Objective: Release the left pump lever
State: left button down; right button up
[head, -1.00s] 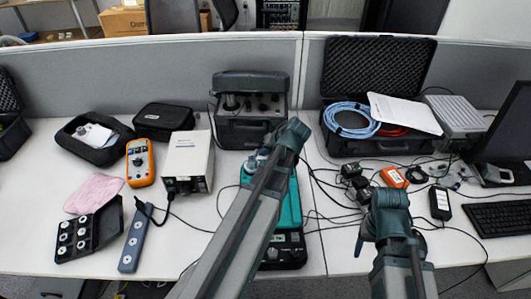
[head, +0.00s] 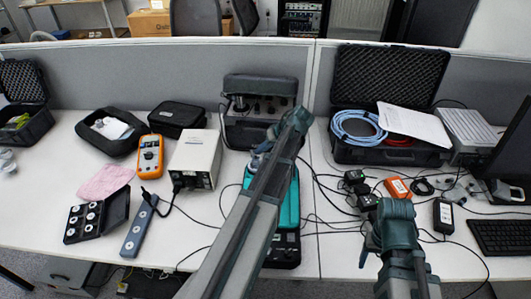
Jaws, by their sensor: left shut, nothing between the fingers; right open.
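A teal-and-black device (head: 290,215), probably the pump, lies on the white desk at the middle, largely hidden behind my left arm. I cannot make out its left lever. My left gripper (head: 259,154) is at the device's far end, partly hidden by my arm. It looks shut, with nothing seen in it; whether it touches the device cannot be told. My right gripper (head: 364,254) is open and empty over the desk, right of the device and apart from it.
A dark case (head: 250,133) stands just behind the device. A white box (head: 194,160) and an orange meter (head: 150,156) stand left. Cables and an orange box (head: 397,188) lie right. An open case (head: 385,152) stands behind them.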

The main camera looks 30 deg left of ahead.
pick_arm(q)
jog(key=shift+s+a+n+g, duration=0.3)
jog(key=shift+s+a, duration=0.1)
jog(key=shift+a, duration=0.25)
jog(key=shift+s+a+n+g, duration=0.2)
jog(key=shift+s+a+n, duration=0.15)
jog(key=shift+a, duration=0.25)
jog(key=shift+s+a, duration=0.6)
jog(key=shift+s, duration=0.15)
jog(key=shift+s+a, duration=0.1)
jog(key=shift+s, duration=0.1)
pick_arm(e)
jog(key=shift+r, duration=0.1)
